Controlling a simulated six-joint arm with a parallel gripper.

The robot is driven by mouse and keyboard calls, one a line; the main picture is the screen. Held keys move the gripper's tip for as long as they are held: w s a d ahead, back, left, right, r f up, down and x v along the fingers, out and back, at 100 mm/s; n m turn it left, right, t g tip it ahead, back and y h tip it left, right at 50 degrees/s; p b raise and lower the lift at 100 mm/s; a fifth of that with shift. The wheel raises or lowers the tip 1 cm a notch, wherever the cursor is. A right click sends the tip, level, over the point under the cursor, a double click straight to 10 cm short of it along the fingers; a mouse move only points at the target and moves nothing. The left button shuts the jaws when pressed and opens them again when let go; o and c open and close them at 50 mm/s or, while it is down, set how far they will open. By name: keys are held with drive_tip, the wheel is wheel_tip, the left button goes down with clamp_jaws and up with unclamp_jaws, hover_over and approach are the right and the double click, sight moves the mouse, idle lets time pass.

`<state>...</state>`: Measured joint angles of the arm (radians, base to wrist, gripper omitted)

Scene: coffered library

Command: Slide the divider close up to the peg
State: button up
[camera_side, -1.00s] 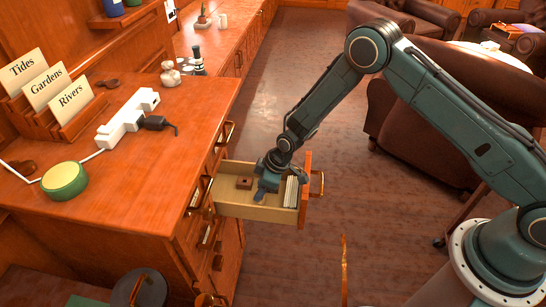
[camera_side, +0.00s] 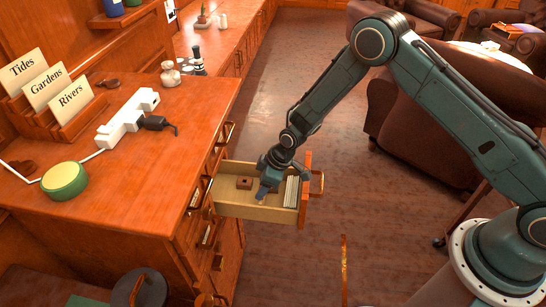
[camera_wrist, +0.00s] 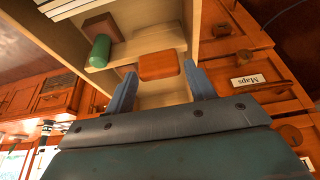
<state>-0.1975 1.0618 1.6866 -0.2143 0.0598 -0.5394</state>
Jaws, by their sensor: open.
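A pulled-out wooden drawer (camera_side: 255,212) holds the work. In the wrist view a green cylinder (camera_wrist: 100,50), which looks like the peg, is beside a dark brown block (camera_wrist: 100,27). An orange-brown block (camera_wrist: 158,65) lies at a pale board (camera_wrist: 160,40) across the drawer; I cannot tell which of these is the divider. My gripper (camera_wrist: 161,88) is open, its blue fingers apart on either side of the orange-brown block, with no clear contact. In the side view my gripper (camera_side: 263,192) is low inside the drawer and a small brown block (camera_side: 244,183) shows left of it.
White cards (camera_side: 291,192) stand at the drawer's front end, near its handle (camera_side: 318,182). The drawer walls close in around my gripper. The desk top (camera_side: 150,180) on the left carries a power strip (camera_side: 127,117) and a green-and-yellow round object (camera_side: 64,181).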

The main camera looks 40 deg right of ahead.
drive_tip(key=v, duration=1.2)
drive_tip(key=shift+r, duration=0.15)
drive_tip(key=s+d+r+m+t+h, duration=0.15)
drive_tip(key=s+d+r, duration=0.35)
drive_tip(key=r, duration=0.6)
drive_tip(key=s+d+r+m, duration=0.2)
drive_tip(key=s+r, duration=0.4)
drive_tip(key=r, duration=0.5)
drive_tip(key=s+d+r+m+h, duration=0.1)
drive_tip(key=s+d+r+m, duration=0.1)
drive_tip(key=s, duration=0.8)
drive_tip(key=s+d+r+m, duration=0.3)
drive_tip(key=s+r, duration=0.1)
drive_tip(key=s, duration=0.6)
drive_tip(key=shift+s+d+t+h, duration=0.15)
drive_tip(key=shift+d+t+h, duration=0.2)
drive_tip(key=shift+d+t, duration=0.1)
